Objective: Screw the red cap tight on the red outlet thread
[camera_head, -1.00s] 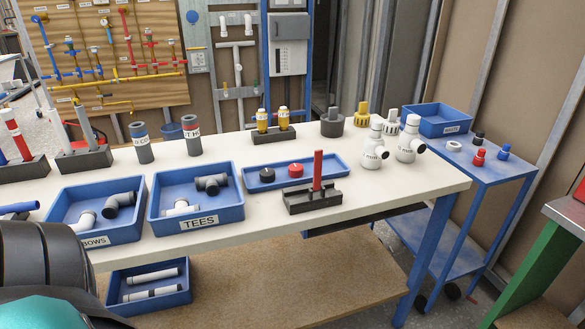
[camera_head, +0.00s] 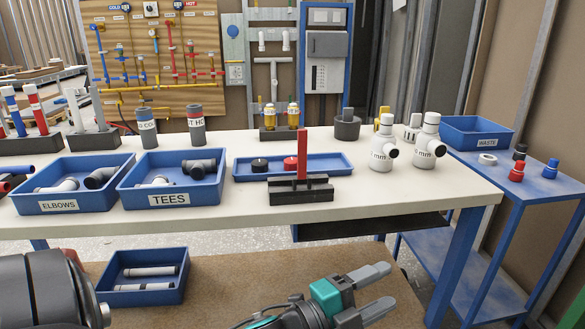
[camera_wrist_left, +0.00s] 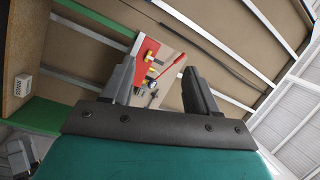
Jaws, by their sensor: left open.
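A round red cap (camera_head: 290,163) sits in the shallow blue tray (camera_head: 335,173) at the back middle of the bench, beside a black cap (camera_head: 259,165). A red pipe (camera_head: 302,155) stands upright in a black block (camera_head: 300,190) in front of the tray. I cannot tell which part is the red outlet thread. My left gripper (camera_head: 384,290) is open and empty, low in front of the bench and well apart from the cap. Its two fingers also show in the left wrist view (camera_wrist_left: 160,88), with nothing between them up close. My right gripper is not in view.
Blue bins of elbows (camera_head: 75,207) and tees (camera_head: 172,199) stand on the left of the bench. White bottle-shaped fittings (camera_head: 426,145) stand at the right. A blue cart (camera_head: 545,190) holds a waste bin (camera_head: 478,134), a red fitting (camera_head: 517,171) and a blue fitting (camera_head: 551,168).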

